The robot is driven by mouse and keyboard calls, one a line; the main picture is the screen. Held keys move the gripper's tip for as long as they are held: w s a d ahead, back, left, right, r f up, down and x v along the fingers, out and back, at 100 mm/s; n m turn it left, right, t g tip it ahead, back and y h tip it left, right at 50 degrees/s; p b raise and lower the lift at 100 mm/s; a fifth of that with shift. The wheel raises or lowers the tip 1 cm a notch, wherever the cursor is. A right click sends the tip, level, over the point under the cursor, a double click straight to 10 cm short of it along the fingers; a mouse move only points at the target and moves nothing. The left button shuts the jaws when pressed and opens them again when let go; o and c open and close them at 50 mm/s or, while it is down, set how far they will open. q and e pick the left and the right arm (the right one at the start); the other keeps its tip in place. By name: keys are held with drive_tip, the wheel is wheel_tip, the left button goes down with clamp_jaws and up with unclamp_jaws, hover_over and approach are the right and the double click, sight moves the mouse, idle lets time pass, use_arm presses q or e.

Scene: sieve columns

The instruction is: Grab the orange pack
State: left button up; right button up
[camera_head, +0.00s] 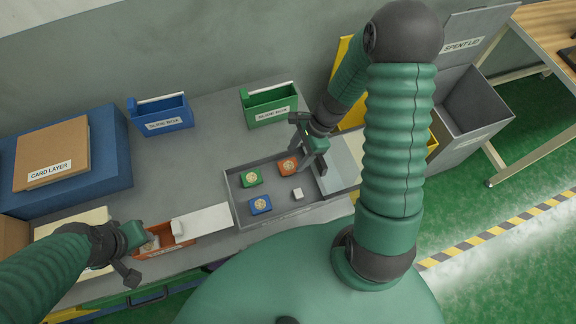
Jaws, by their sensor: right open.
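The orange pack (288,166) lies in a shallow grey tray (236,208), near the tray's back edge. It is a small orange block with a pale round mark on top. My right gripper (314,164) is open just to the right of the pack, with its fingers pointing down over the tray. I cannot tell whether a finger touches the pack. My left gripper (134,262) is at the lower left, by an orange-red bin (178,250). Its fingers are partly hidden and its opening is unclear.
A green pack (251,177), a blue pack (260,204) and a small white cube (298,194) share the tray. A blue bin (162,116) and a green bin (270,106) stand behind. A cardboard box (52,150) is at left, a grey waste bin (470,110) at right.

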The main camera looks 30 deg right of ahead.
sight(290, 165)
drive_tip(key=x, duration=0.4)
drive_tip(key=shift+w+a+f, duration=0.1)
drive_tip(key=shift+w+f, duration=0.05)
drive_tip(key=shift+f, duration=0.05)
drive_tip(key=shift+r, duration=0.1)
drive_tip(key=c, duration=1.1)
